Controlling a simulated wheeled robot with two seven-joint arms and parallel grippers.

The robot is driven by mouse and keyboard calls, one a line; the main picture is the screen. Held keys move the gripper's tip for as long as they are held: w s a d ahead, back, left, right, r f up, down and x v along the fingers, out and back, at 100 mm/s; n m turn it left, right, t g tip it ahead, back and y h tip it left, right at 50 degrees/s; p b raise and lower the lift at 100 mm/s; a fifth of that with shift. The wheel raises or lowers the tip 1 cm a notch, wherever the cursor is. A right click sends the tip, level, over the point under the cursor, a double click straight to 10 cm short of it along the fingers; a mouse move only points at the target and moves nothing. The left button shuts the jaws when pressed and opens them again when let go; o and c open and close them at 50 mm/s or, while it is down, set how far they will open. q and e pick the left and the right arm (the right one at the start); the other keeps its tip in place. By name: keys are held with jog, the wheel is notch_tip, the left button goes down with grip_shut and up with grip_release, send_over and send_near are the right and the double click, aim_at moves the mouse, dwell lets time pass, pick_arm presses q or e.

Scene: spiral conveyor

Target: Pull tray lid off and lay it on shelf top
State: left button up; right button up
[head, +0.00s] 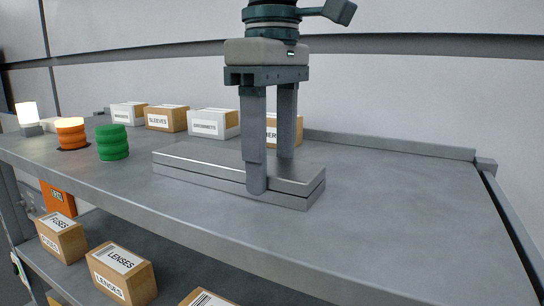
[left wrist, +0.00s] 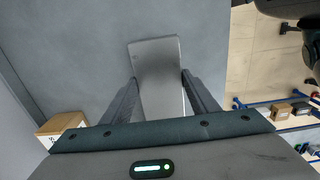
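A flat grey metal tray (head: 205,181) lies on the grey shelf top (head: 405,200), with its lid (head: 195,154) level on it. Only a thin dark seam parts the two. My left gripper (head: 270,172) points straight down over the right half of the lid, one finger at the near long side and one at the far side. In the left wrist view, the lid (left wrist: 158,65) lies between the fingertips (left wrist: 159,80), which appear to touch both its edges. The far fingertip is hidden behind the lid in the head view. My right gripper is not in view.
Labelled boxes (head: 208,123) stand along the back. A green stacked cylinder (head: 112,142), an orange one (head: 71,133) and a lit lamp (head: 27,113) are at the left. More boxes (head: 122,274) sit on the lower shelf. The shelf top is clear right of the tray.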

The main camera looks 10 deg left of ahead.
pick_arm(q)
jog(key=c, duration=0.5)
jog(key=shift+r, duration=0.25)
jog(key=shift+r, duration=1.3)
jog(key=shift+r, duration=0.15)
jog(key=shift+r, duration=1.85)
